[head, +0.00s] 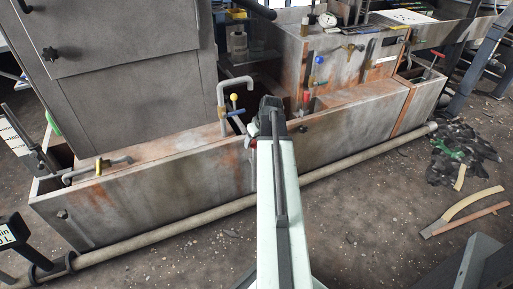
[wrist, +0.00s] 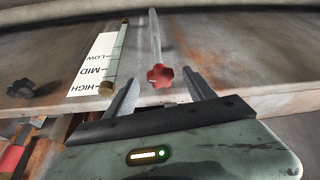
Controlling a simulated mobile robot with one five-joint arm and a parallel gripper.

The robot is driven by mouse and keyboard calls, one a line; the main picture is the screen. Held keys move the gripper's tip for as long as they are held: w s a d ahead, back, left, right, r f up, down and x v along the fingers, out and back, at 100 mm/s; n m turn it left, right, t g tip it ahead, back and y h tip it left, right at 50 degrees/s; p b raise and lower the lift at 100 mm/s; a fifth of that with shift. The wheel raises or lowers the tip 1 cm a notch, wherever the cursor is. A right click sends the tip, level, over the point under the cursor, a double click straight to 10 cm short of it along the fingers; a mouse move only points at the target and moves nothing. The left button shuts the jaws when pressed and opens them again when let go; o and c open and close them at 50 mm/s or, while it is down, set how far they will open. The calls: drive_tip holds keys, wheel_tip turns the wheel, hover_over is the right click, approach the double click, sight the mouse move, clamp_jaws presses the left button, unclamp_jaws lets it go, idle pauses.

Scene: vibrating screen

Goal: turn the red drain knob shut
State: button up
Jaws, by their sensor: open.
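The red drain knob (wrist: 160,75) is star-shaped and shows in the wrist view, at the end of a pale rod or pipe. My gripper (wrist: 162,79) is open, with one finger on each side of the knob. A gap shows between the knob and each finger, and I cannot tell whether the fingertips reach its depth. In the head view my arm reaches to the tank front and hides the place where its jaws are.
A level gauge (wrist: 115,58) with a LOW, MID, HIGH label stands left of the knob in the wrist view, close to the left finger. A black knob (wrist: 32,89) is farther left. In the head view, a long pipe (head: 160,233) runs along the tank's foot.

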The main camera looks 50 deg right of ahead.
drive_tip(key=shift+w+f, duration=0.15)
drive_tip(key=shift+f, duration=0.05)
drive_tip(key=c, duration=1.3)
drive_tip(key=shift+d, duration=0.25)
drive_tip(key=shift+a, duration=0.1)
